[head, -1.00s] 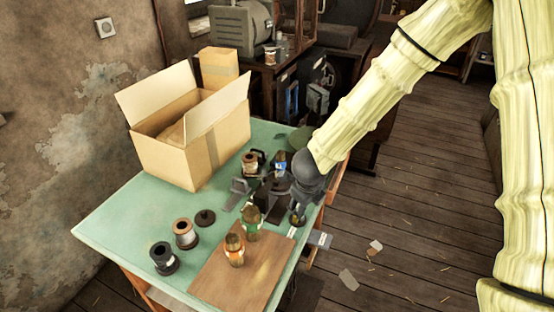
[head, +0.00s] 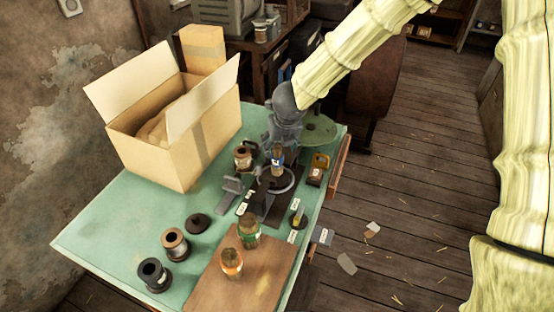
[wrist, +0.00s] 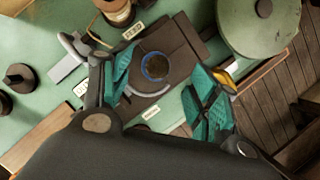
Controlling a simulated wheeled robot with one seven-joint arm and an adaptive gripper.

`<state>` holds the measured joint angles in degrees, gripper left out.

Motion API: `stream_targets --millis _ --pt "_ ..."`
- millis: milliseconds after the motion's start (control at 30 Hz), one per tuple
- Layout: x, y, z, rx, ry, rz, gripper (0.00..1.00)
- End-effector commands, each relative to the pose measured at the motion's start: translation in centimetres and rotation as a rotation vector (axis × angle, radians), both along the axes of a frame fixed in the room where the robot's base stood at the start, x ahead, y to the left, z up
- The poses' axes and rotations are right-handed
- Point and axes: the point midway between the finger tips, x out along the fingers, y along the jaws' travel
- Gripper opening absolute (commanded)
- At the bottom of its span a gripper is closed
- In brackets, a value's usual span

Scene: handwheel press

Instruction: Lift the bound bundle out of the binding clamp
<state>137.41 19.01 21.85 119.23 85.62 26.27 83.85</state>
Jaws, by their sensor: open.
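The bound bundle (head: 277,160) stands upright in the binding clamp, brown with a blue band. In the wrist view the bundle (wrist: 155,67) is seen end-on from above as a dark round top ringed in blue. The binding clamp (head: 262,205) is a dark metal base with a curved grey wheel rim around the bundle; its plate (wrist: 185,45) also shows in the wrist view. My gripper (wrist: 162,86) is open, its teal-padded fingers apart on either side of the bundle's top. In the head view my gripper (head: 280,138) is just above and behind the bundle. Whether the pads touch it cannot be told.
An open cardboard box (head: 175,150) stands at the table's back left. A green-banded bundle (head: 249,235) and an orange-banded bundle (head: 232,263) stand on a wooden board (head: 225,298). Spools (head: 174,246) stand left. A round green plate (head: 320,130) lies behind right.

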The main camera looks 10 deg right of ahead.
Motion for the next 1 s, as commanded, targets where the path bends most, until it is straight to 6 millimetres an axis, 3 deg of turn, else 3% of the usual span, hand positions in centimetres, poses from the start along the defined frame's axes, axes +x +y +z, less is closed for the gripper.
stream_targets --millis 267,700,1000 --pt "0.3 0.0 -1.1 -0.001 0.001 -0.001 0.61" --pt "1.8 0.3 -4.9 -0.001 0.0 -0.003 0.61" --pt "1.9 0.3 -5.2 0.0 -0.001 -0.003 0.61"
